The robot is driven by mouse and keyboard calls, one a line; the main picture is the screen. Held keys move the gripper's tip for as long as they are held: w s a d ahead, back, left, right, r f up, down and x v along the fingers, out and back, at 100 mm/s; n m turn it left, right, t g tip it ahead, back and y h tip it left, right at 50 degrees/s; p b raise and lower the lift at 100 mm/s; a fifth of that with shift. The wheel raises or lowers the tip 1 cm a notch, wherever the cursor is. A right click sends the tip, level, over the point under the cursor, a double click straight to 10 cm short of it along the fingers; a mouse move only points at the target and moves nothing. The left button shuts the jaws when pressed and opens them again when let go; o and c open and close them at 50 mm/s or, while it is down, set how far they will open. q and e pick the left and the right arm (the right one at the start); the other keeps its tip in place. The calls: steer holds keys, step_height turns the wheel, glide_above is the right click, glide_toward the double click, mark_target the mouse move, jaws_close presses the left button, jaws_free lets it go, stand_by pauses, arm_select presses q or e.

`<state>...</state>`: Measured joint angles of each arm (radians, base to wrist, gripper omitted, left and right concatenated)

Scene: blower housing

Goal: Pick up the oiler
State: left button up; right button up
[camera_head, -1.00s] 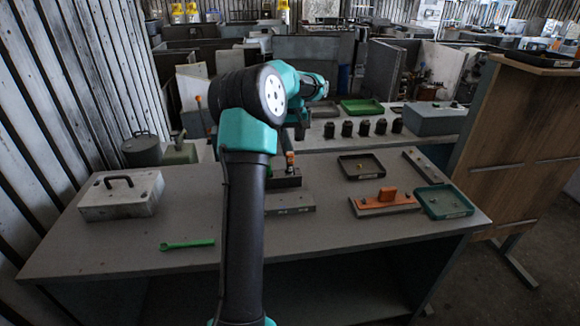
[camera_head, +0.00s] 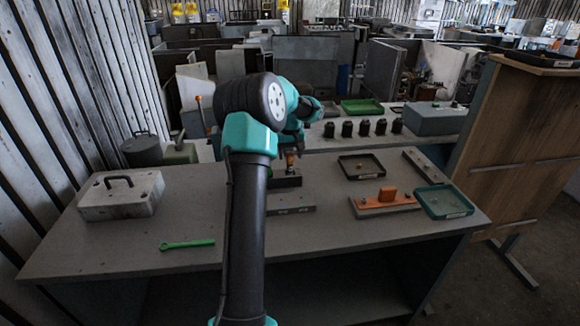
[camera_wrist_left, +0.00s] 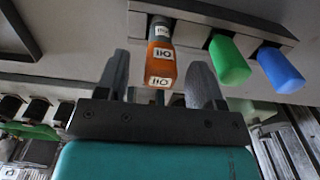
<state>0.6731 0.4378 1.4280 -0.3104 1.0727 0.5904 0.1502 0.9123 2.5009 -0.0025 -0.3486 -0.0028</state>
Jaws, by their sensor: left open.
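The oiler (camera_wrist_left: 161,52) is an orange bottle with white labels that read upside down in the left wrist view. It stands in a slot of a dark rack, and its orange body also shows small in the head view (camera_head: 290,159). My left gripper (camera_wrist_left: 159,66) is open, with one finger on each side of the oiler and visible gaps between. In the head view this gripper (camera_head: 290,146) is partly hidden by my own arm, just above the rack (camera_head: 287,180). My right gripper is not in view.
A green handle (camera_wrist_left: 229,60) and a blue handle (camera_wrist_left: 281,69) stand beside the oiler. On the table (camera_head: 330,232) are a green wrench (camera_head: 187,244), a grey box (camera_head: 122,197), an orange part (camera_head: 387,196) and trays. The front middle of the table is clear.

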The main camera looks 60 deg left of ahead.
arm_select(q)
steer(key=shift+f, duration=1.25)
steer(key=shift+c, duration=0.4)
steer(key=c, duration=1)
step_height(320, 180, up, 10)
